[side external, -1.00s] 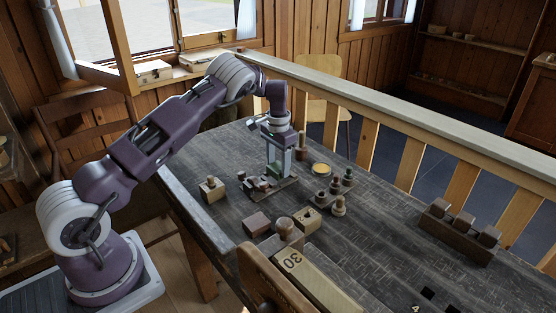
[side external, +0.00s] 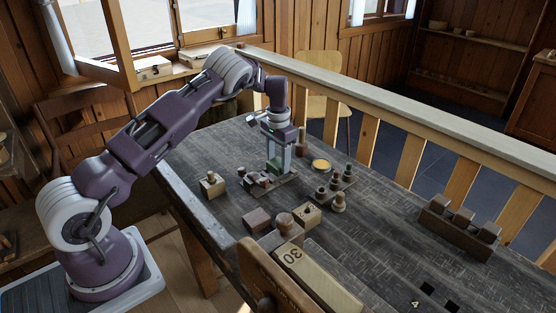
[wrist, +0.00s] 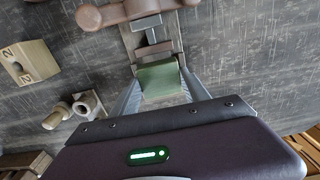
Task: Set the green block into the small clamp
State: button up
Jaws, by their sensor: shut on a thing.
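My gripper (side external: 278,168) is shut on the green block (wrist: 160,79), which sits between its fingertips in the wrist view. In the side external view the block is small and partly covered by the fingers, low over the small clamp's wooden base (side external: 284,187). The small clamp (wrist: 152,34) lies just beyond the block in the wrist view, with grey jaw pieces and a reddish-brown rounded handle (wrist: 126,12). The block's far edge is close to the nearest jaw piece; I cannot tell whether they touch or whether the block rests on the base.
A wooden block marked 2 (wrist: 27,62) and a turned spool (wrist: 86,104) lie left of the fingers in the wrist view. In the side view a rack of pegs (side external: 333,184), a yellow disc (side external: 321,165) and a dark holder (side external: 458,226) stand on the table.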

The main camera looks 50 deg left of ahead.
jog(key=shift+f, duration=0.75)
dwell(1.4)
jog(key=o, duration=1.4)
jog(key=shift+r, duration=4.3)
